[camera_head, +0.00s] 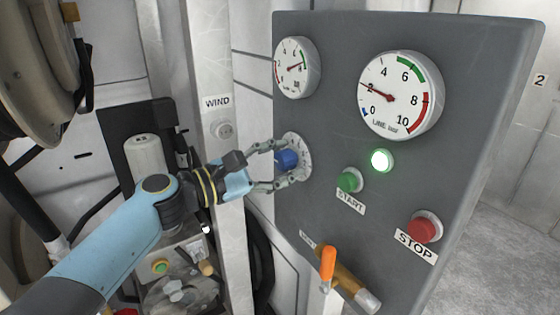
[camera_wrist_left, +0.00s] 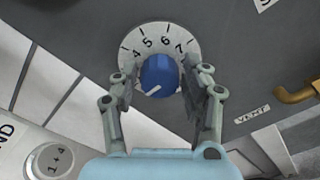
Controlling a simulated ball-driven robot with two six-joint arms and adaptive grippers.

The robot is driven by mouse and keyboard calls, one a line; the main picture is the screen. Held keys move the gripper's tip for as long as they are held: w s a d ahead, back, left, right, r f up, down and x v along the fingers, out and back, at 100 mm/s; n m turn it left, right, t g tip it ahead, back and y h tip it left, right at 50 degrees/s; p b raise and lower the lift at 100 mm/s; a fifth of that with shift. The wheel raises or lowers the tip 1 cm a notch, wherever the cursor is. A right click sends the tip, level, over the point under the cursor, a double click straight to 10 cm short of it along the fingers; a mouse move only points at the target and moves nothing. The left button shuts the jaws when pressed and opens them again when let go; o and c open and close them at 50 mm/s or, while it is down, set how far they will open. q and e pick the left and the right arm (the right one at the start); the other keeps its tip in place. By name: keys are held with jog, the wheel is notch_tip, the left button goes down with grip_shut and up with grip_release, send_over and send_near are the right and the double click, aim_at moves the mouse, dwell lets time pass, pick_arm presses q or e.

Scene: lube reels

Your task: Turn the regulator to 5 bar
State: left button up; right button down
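The regulator is a blue knob (camera_head: 287,160) on a white round dial, set in the grey panel. It also shows in the left wrist view (camera_wrist_left: 159,75), where the dial reads 4, 5, 6 and 7 along its top. A white mark on the knob points to the lower left, away from those numbers. My left gripper (camera_head: 290,161) has its fingers on either side of the knob. In the wrist view the left finger stands apart from it; the right finger is close, and I cannot tell if it touches. The line gauge (camera_head: 400,97) needle points left, near 2. My right gripper is not in view.
The panel (camera_head: 310,215) also carries a smaller gauge (camera_head: 296,67), a lit green lamp (camera_head: 382,160), a green START button (camera_head: 349,182), a red STOP button (camera_head: 424,228) and an orange-handled valve (camera_head: 328,264). A WIND switch (camera_head: 223,130) is on the post to the left.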

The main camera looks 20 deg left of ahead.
pick_arm(q)
jog(key=c, duration=0.8)
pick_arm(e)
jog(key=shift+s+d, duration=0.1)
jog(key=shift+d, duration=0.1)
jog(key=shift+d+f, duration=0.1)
pick_arm(q)
jog(key=shift+f+b, duration=0.1)
jog(key=shift+b, duration=0.2)
jog(key=shift+f+m+b, duration=0.1)
jog(key=shift+m+b, duration=0.85)
jog(key=shift+m, duration=0.05)
jog(key=m+b, duration=1.2)
jog(key=shift+f+m, duration=0.15)
jog(key=shift+m, duration=0.15)
jog(key=m+b, duration=0.3)
jog(key=m, duration=0.1)
jog(key=shift+m+b, duration=1.15)
jog(key=shift+m, duration=0.25)
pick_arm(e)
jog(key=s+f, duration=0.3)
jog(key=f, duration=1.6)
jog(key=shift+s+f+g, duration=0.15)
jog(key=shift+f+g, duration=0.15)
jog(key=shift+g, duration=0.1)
